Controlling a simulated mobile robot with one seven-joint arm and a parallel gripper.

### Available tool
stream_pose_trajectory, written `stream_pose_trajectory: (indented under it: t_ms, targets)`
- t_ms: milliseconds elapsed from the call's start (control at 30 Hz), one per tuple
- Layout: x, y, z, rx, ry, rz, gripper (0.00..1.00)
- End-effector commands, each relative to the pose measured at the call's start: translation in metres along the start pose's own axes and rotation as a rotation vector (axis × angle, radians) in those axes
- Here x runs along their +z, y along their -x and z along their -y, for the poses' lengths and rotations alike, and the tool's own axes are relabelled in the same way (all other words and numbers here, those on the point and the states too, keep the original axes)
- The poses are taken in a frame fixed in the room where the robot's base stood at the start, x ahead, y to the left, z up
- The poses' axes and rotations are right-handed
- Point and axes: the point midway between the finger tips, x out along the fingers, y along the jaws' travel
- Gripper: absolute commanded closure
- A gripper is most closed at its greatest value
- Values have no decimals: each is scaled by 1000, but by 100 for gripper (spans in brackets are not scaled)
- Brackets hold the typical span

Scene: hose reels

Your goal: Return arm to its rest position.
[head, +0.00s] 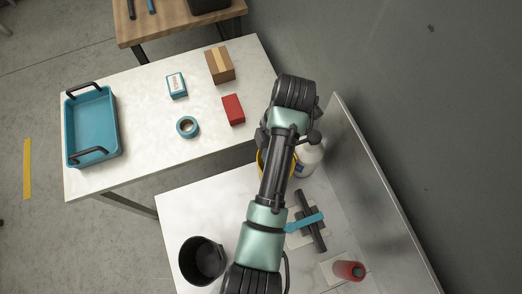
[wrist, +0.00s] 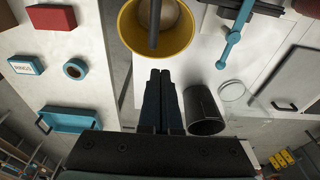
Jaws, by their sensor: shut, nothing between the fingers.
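My gripper (wrist: 161,74) shows in the wrist view with its two dark fingers together and nothing between them. In the head view my arm (head: 275,170) reaches up the picture from the bottom, over the near white table (head: 185,212). The gripper itself is hidden there behind the arm's end. In the wrist view the fingertips appear just below a yellow bucket (wrist: 130,40), which holds a tan round thing and a dark rod. I cannot tell the height gap. The arm mostly covers this bucket (head: 261,165) in the head view.
A black bin (head: 202,260), a blue-handled dark fixture (head: 305,222), a white bottle (head: 309,158) and a red-topped thing (head: 349,270) surround the arm. The far table bears a blue tray (head: 92,127), tape (head: 187,127), a red block (head: 233,109) and boxes. A low wall (head: 375,180) stands right.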

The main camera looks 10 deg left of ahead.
Motion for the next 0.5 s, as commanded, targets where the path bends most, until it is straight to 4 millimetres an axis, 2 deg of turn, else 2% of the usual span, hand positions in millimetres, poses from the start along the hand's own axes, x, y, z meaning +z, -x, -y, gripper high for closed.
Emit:
stream_pose_trajectory:
  t_ms: [67, 167, 300, 500]
  targets:
    - [0, 25, 0, 1, -3, 1, 100]
    - [0, 44, 1, -1, -3, 1, 100]
    - [0, 57, 2, -3, -4, 0, 100]
    - [0, 66, 2, -4, -3, 1, 100]
